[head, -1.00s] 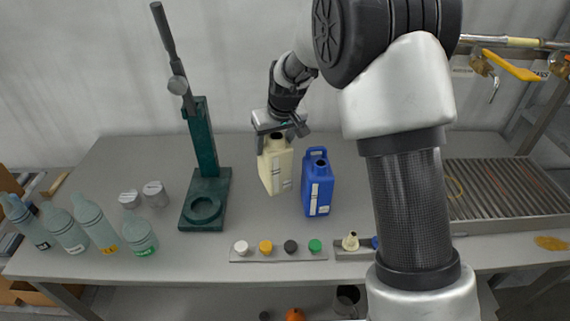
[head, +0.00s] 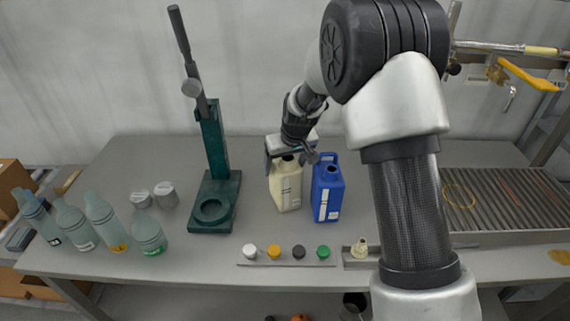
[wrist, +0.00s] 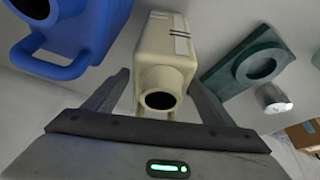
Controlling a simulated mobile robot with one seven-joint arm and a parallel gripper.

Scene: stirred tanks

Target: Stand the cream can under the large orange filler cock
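The cream can (head: 285,190) stands nearly upright at the middle of the table, its open neck towards my gripper. The large orange filler cock (head: 528,76), with a long orange lever, is on the pipe at the upper right, far from the can. Its underside is partly unclear.
A blue can (head: 327,192) stands close to the right of the cream can. A green press (head: 215,180) stands to the left. Several caps lie on a strip (head: 290,264) in front. A slatted drain tray (head: 505,200) lies below the cocks. Several bottles (head: 105,222) stand at the left.

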